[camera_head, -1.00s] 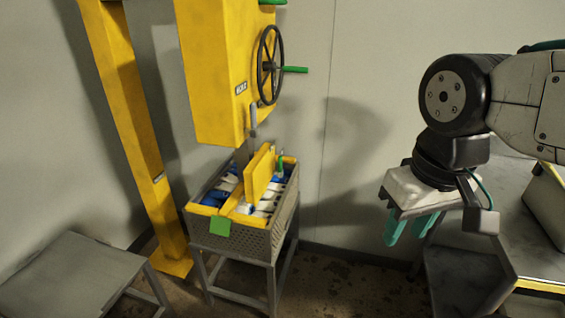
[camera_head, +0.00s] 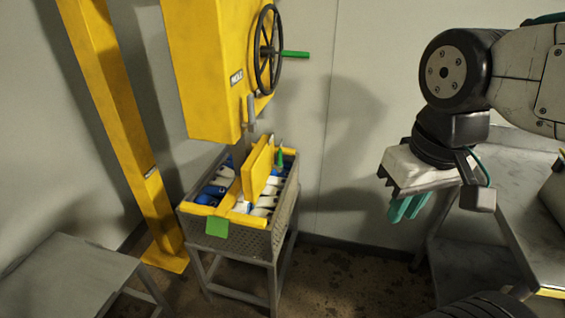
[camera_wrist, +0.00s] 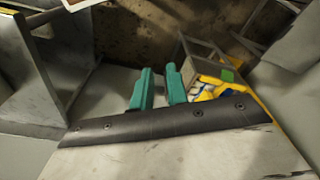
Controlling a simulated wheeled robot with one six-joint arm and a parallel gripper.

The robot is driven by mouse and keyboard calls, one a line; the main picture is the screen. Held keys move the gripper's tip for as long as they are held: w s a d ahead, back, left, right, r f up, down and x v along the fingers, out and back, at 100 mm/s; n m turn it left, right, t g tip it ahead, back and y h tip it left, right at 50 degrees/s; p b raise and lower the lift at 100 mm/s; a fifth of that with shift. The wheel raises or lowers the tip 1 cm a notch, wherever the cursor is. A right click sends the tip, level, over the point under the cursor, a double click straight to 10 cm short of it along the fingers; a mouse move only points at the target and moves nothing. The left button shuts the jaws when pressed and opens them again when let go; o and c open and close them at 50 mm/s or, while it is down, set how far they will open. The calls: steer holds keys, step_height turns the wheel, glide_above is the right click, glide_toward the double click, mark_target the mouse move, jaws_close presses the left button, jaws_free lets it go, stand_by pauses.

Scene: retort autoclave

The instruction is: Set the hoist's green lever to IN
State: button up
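The yellow hoist (camera_head: 205,75) stands at the upper left in the head view, its top cut off by the frame. A green handle (camera_head: 295,54) sticks out to the right from its dark handwheel (camera_head: 268,50). No separate green lever and no IN mark can be made out now. My gripper (camera_head: 408,208) hangs at the right in the head view, well apart from the hoist, teal fingers pointing down. In the wrist view my gripper (camera_wrist: 159,90) shows a gap between its fingers, with nothing held.
A perforated basket (camera_head: 255,243) of blue and white items sits on a stand below the hoist, with a yellow plate (camera_head: 258,168) above it. A grey table (camera_head: 70,280) is at lower left, a grey bench (camera_head: 510,190) at right. The floor between stand and bench is clear.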

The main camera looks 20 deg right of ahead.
steer(key=shift+w+f, duration=0.1)
steer(key=shift+f, duration=0.2)
jaws_close()
steer(key=w+f+n+t, duration=0.2)
steer(key=w+f+n, duration=0.3)
steer(key=w+f, duration=1.2)
steer(key=w+f+n+t, duration=0.2)
steer(key=w+f+n, duration=0.4)
steer(key=w+f, duration=1.05)
steer(key=w+a+f+n+t+y, duration=0.3)
steer(key=w+f+n+t, duration=0.1)
steer(key=f+n+t, duration=0.15)
steer(key=w+a+r+n+t+y, duration=0.1)
steer(key=w+r+n+t, duration=0.2)
steer(key=r+t, duration=0.3)
step_height(320, 180, up, 4)
steer(key=shift+r+n+t+y, duration=0.15)
steer(key=shift+n+t+y, duration=0.2)
steer(key=shift+n, duration=0.4)
steer(key=shift+w, duration=0.2)
